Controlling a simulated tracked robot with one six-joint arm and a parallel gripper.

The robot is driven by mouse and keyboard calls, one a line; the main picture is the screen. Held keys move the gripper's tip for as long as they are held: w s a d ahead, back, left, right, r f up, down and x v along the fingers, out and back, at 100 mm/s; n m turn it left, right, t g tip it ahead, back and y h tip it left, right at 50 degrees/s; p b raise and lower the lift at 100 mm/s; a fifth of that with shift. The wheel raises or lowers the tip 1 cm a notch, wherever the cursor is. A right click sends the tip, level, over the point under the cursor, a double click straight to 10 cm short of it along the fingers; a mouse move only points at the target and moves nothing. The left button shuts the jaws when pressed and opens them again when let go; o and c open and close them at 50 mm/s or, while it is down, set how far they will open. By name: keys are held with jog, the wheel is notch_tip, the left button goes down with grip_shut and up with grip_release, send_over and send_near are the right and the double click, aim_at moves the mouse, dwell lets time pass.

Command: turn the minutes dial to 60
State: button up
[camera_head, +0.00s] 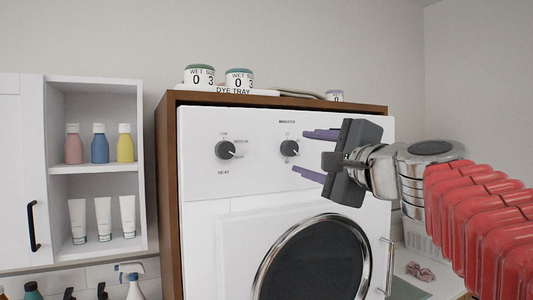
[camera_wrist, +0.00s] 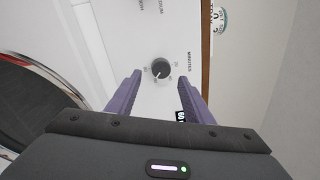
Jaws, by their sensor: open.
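The minutes dial (camera_head: 289,148) is a dark round knob on the white front panel of the machine (camera_head: 240,195), below a small label. In the wrist view the dial (camera_wrist: 160,68) sits beyond and between my fingertips, near the word MINUTES. Its pointer setting is too small to read for sure. My gripper (camera_head: 314,152) has two purple fingers, spread open and empty, just right of the dial in the head view. In the wrist view my gripper (camera_wrist: 160,80) has a finger on each side of the dial's line, apart from it. Part of the scale is hidden by a finger.
A second dial, for heat (camera_head: 225,150), is to the left on the same panel. The round door (camera_head: 318,262) is below. Jars (camera_head: 239,79) stand on top of the wooden surround (camera_head: 168,190). A shelf (camera_head: 95,168) with bottles and tubes is at left.

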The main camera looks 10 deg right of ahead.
jog(key=v, duration=0.9)
jog(key=shift+s, duration=0.3)
jog(key=shift+f, duration=0.15)
jog(key=s+a+f+n+g+h, duration=0.1)
jog(key=a+f+n+g, duration=0.25)
jog(key=f, duration=0.85)
jog(key=s+a+f+n+g, duration=0.25)
jog(key=f+n, duration=0.25)
jog(key=f, duration=0.7)
jog(key=s+d+f+n+g+h, duration=0.1)
jog(key=s+f+n+g+h, duration=0.1)
jog(key=f, duration=0.8)
jog(key=s+d+f+n+g+h, duration=0.1)
jog(key=s+f+n+g+h, duration=0.1)
jog(key=s+f+n+g, duration=0.2)
jog(key=shift+s+d+f+n, duration=0.2)
jog(key=shift+s+f+n, duration=1.65)
jog(key=shift+f, duration=1.5)
jog(key=shift+c, duration=0.4)
